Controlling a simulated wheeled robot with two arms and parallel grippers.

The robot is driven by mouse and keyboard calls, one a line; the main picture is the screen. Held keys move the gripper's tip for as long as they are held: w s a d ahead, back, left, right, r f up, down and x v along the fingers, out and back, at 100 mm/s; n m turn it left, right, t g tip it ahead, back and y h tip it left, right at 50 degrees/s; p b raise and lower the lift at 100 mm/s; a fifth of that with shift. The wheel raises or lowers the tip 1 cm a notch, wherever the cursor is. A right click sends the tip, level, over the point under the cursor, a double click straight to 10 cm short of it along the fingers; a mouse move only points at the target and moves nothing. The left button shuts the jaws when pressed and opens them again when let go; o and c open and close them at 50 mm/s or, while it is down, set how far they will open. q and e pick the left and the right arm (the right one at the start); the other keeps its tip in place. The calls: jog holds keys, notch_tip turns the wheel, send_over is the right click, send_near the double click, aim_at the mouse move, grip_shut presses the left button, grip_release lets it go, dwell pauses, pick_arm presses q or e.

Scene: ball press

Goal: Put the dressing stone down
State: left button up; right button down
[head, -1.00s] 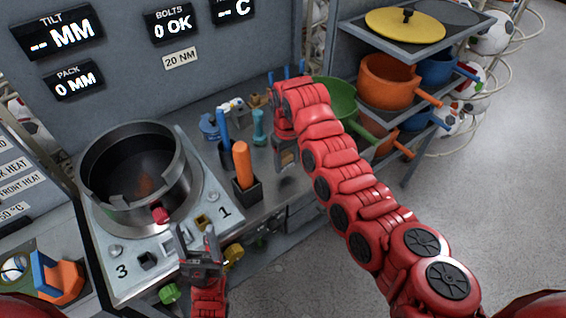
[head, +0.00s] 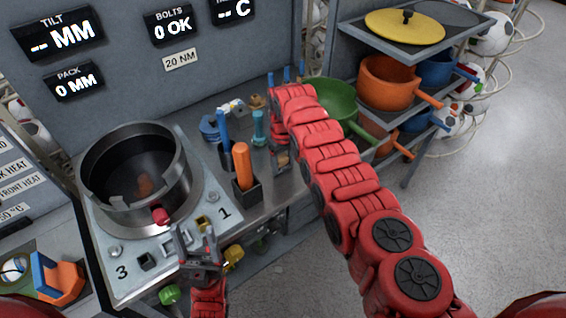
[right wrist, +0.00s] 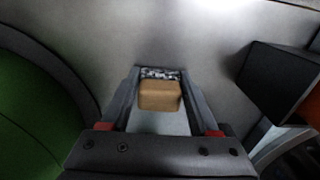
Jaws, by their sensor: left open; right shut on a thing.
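The dressing stone (right wrist: 160,96) is a small tan block with a speckled grey face at its far end. It sits between the fingers of my right gripper (right wrist: 158,78), which is shut on it, over the grey metal bench top. In the head view my right gripper (head: 281,160) points down at the bench, right of the orange-handled tool, and the stone is mostly hidden there. I cannot tell whether the stone touches the bench. My left gripper (head: 199,240) is open and empty in front of the machine's numbered plate.
A black holder (head: 247,191) with an orange-handled tool (head: 241,162) stands left of my right gripper. A green pan (head: 330,98) is on its right. Blue and teal tools (head: 259,127) stand behind. The round steel pot (head: 135,215) is at left.

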aim_at(283, 159)
jog(key=shift+f, duration=0.2)
jog(key=shift+c, duration=0.6)
grip_release()
jog(key=shift+r, duration=0.1)
jog(key=shift+r, duration=0.25)
jog(key=shift+w+r, duration=0.1)
jog(key=shift+r, duration=0.05)
notch_tip(283, 159, up, 12)
jog(key=b, duration=0.3)
jog(key=shift+f, duration=0.25)
